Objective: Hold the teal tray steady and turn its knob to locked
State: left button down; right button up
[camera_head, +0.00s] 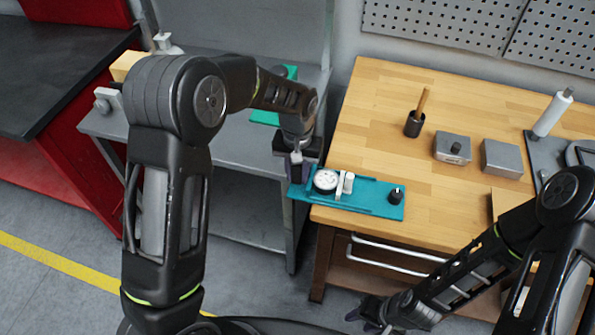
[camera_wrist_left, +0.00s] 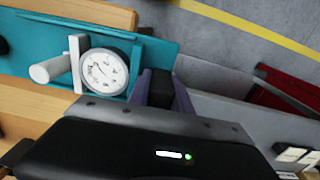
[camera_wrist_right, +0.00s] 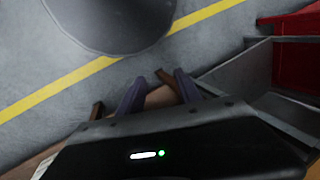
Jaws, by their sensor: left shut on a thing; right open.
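The teal tray (camera_head: 372,204) lies at the left front corner of the wooden bench, its left end out past the edge. It carries a white round gauge (camera_head: 326,181), a white upright fitting (camera_head: 345,184) and, at its right end, a black knob (camera_head: 396,195). The gauge (camera_wrist_left: 103,71) also shows in the left wrist view. My left gripper (camera_head: 297,177) is shut on the tray's left end. My right gripper (camera_head: 366,312) is open and empty, low in front of the bench and apart from the tray. The knob's markings are too small to read.
A grey shelf unit (camera_head: 230,150) holding teal parts stands left. Bare wood lies behind the tray.

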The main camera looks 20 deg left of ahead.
dwell(0.8)
jog(key=shift+o, duration=1.2)
